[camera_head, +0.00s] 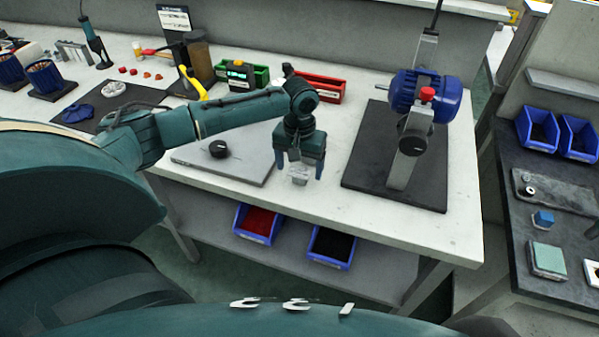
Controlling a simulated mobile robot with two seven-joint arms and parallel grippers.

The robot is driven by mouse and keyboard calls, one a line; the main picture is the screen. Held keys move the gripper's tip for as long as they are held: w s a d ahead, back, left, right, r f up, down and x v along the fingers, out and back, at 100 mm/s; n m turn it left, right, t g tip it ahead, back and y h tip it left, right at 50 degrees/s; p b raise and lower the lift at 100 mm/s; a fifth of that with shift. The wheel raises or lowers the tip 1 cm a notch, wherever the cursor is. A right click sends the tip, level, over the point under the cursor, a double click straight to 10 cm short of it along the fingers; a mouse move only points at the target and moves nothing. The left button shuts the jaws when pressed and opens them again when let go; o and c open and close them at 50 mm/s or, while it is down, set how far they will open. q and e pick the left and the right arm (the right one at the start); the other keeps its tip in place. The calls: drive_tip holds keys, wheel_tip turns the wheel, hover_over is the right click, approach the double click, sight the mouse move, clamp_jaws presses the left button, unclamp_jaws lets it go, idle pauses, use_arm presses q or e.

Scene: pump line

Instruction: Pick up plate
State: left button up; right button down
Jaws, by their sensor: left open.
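My left gripper (299,168) points down over the white bench, with its two fingers apart. A small silvery piece (299,176) shows between and just below the fingertips; I cannot tell whether they touch it. I cannot tell which of these two pieces is the task's plate. My right gripper is out of view.
Right of the gripper, a blue motor (424,92) on a grey stand rises from a dark mat (365,170). Green (258,77) and red (320,87) bins stand behind. The white bench (400,232) is clear in front. Blue bins (330,247) sit on the shelf below.

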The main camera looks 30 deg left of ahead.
use_arm(q)
drive_tip(key=shift+f+p, duration=0.25)
drive_tip(key=shift+p, duration=0.2)
idle(0.5)
drive_tip(key=shift+c, duration=0.5)
drive_tip(key=c, duration=0.8)
